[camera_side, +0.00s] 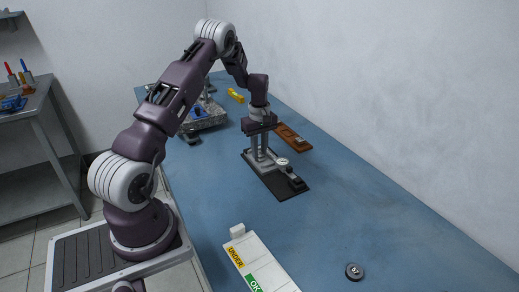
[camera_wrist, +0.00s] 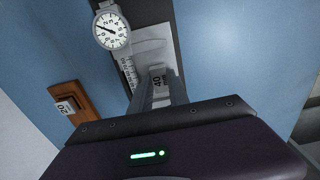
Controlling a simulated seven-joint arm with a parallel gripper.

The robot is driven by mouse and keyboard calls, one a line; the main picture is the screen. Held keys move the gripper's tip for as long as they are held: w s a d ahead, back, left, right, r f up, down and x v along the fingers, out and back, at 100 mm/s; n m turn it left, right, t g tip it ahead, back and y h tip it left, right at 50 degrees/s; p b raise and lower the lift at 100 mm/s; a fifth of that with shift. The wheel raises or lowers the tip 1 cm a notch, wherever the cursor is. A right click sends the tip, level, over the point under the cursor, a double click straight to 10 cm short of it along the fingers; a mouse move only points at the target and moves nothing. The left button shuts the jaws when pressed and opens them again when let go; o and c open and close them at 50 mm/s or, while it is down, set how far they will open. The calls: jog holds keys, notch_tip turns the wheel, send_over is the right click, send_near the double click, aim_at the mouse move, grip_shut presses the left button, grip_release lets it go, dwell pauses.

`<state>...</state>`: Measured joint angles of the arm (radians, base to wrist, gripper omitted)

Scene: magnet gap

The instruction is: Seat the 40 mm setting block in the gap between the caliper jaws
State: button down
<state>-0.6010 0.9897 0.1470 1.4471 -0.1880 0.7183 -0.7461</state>
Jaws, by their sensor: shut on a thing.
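The dial caliper (camera_side: 283,164) lies on a dark base plate (camera_side: 291,190) on the blue bench. In the wrist view its round white dial (camera_wrist: 111,30) and graduated beam (camera_wrist: 129,72) show. My gripper (camera_side: 262,158) points down over the end of the caliper away from the dial. It is shut on the setting block (camera_wrist: 158,76), whose face reads "40 mm" between the fingers. In the side view the fingers hide the block. The caliper jaws are mostly hidden behind block and fingers, so I cannot tell whether the block is inside the gap or above it.
A wooden holder (camera_side: 290,136) with a smaller block (camera_wrist: 67,106) lies close beside the caliper. A grey tray of parts (camera_side: 207,120) is behind. A white board marked UNDER and OK (camera_side: 258,262) and a round dark disc (camera_side: 354,271) lie nearer. The bench at right is clear.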

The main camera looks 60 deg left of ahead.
jog(key=shift+f, duration=0.15)
dwell(0.6)
jog(key=c, duration=1.2)
grip_release()
jog(key=c, duration=0.5)
jog(key=shift+r, duration=2.25)
jog(key=o, duration=0.6)
